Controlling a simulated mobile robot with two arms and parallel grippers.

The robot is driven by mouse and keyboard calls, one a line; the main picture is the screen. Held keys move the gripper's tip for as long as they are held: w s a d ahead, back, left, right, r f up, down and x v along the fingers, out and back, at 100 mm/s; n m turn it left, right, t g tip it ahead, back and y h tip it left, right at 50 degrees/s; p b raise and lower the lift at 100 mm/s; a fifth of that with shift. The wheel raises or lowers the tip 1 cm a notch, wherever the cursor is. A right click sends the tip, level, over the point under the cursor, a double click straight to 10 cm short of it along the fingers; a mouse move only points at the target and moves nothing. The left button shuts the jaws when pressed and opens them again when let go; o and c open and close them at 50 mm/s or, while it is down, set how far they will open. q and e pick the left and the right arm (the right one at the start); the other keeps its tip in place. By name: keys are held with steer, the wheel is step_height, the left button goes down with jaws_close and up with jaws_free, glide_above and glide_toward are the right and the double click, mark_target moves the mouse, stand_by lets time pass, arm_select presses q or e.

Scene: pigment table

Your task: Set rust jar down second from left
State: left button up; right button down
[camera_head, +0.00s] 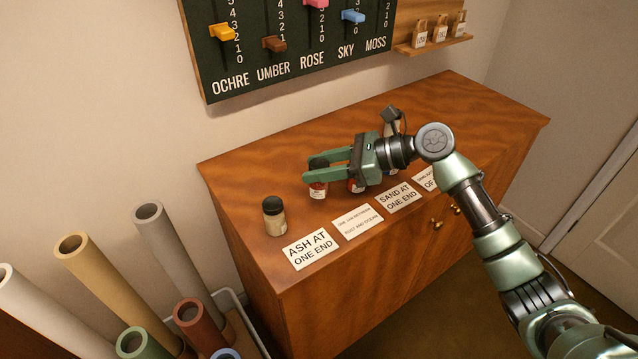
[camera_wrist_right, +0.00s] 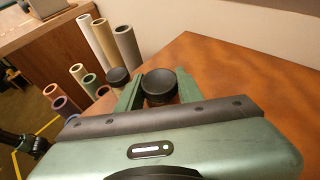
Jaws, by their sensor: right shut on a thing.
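The rust jar (camera_head: 318,190), with a black lid, a rust-red body and a pale label, is upright between the fingers of my right gripper (camera_head: 322,171). The gripper is shut on it. In the right wrist view its black lid (camera_wrist_right: 159,84) shows between the fingertips (camera_wrist_right: 157,90). I cannot tell whether its base touches the cabinet top. A beige jar with a black lid (camera_head: 274,217) stands to its left, at the left end of the row. Other jars to the right are mostly hidden behind my gripper. My left gripper is not in view.
The wooden cabinet top (camera_head: 255,170) is clear behind the jars. Cards lie along its front edge, including an "ASH AT ONE END" card (camera_head: 310,250) and a "SAND AT ONE END" card (camera_head: 398,198). A slider board (camera_head: 300,35) hangs above. Rolled tubes (camera_head: 95,270) stand left of the cabinet.

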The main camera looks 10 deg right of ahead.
mark_target(319, 183)
step_height(319, 183, down, 4)
steer(key=shift+f, duration=0.2)
steer(key=c, duration=0.9)
jaws_free()
steer(key=shift+f, duration=0.15)
steer(key=v, duration=1.2)
steer(key=shift+b, duration=0.4)
